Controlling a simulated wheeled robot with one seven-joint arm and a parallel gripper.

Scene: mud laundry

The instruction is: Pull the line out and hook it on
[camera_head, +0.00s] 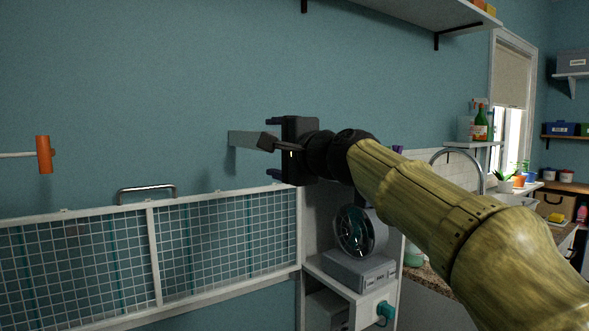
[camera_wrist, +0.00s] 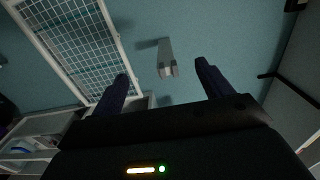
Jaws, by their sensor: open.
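An orange crossbar handle (camera_head: 43,154) is at the far left of the head view, on the end of a thin white rod or line (camera_head: 15,155) that runs out of the frame. A pale grey bracket (camera_head: 243,152) stands out from the blue wall. My gripper (camera_head: 268,148) is in front of this bracket and partly covers it. Its fingers point left, open, with nothing held. In the wrist view the bracket (camera_wrist: 167,62) shows between the two fingertips, beyond them and apart from them. The orange handle is not in the wrist view.
A white-framed wire rack (camera_head: 150,250) with a metal rail (camera_head: 147,190) is on the wall below left. A grey fan-like appliance (camera_head: 360,235) stands on a white cabinet below my arm. A shelf (camera_head: 425,12) overhangs above. The wall between handle and bracket is clear.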

